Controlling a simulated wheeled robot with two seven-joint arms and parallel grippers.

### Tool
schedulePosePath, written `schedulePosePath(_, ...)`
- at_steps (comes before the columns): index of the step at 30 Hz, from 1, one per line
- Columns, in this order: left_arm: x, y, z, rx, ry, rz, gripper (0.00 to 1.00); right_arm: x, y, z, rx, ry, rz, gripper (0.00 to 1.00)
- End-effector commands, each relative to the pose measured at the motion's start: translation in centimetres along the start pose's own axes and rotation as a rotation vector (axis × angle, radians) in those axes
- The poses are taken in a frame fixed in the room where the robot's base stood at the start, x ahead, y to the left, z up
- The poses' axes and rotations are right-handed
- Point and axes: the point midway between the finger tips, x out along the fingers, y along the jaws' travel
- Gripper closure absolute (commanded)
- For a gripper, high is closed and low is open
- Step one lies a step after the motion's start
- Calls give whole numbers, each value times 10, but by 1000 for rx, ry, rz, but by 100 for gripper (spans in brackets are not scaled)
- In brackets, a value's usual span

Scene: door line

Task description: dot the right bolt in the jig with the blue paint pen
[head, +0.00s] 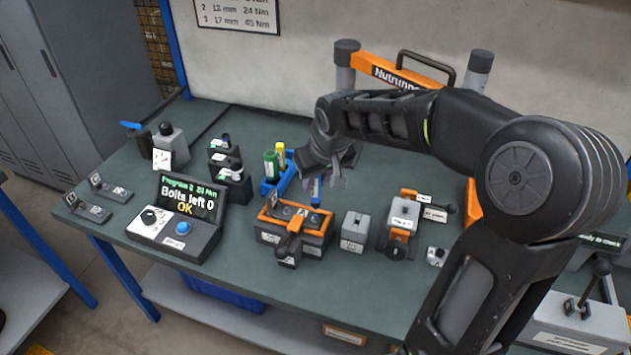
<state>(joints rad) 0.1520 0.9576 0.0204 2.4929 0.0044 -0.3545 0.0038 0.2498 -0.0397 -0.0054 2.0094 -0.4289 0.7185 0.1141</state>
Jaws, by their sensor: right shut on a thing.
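The jig (268,217) is an orange and black block with a clamp lever at its front, in the middle of the bench. Small bolt heads show on its top, but they are too small to tell apart well; the right end lies just below my gripper. My right gripper (325,181) comes in from the right and is shut on the blue paint pen (316,192). The pen points down, over the jig's right back part. I cannot tell whether its tip touches a bolt. My left gripper is not in view.
A blue pen tray (266,188) with a green pen (270,164) and a yellow pen (281,154) stands behind the jig. A controller (178,215) reading "Bolts left 0 OK" is at left. A grey box (355,230) and an orange fixture (400,225) stand at right.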

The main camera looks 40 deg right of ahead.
Motion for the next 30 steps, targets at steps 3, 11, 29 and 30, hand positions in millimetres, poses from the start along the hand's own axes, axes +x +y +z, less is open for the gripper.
schedulePosePath(3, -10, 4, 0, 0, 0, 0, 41, -13, 0, -5, 0, 0, 0, 100)
schedulePosePath(11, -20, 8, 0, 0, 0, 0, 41, -30, 0, -13, 0, 1, 0, 100)
schedulePosePath(29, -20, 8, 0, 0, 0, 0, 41, -31, 0, -13, 0, 0, 0, 100)
schedulePosePath(30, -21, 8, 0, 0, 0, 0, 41, -31, 1, -12, 2, -1, 1, 100)
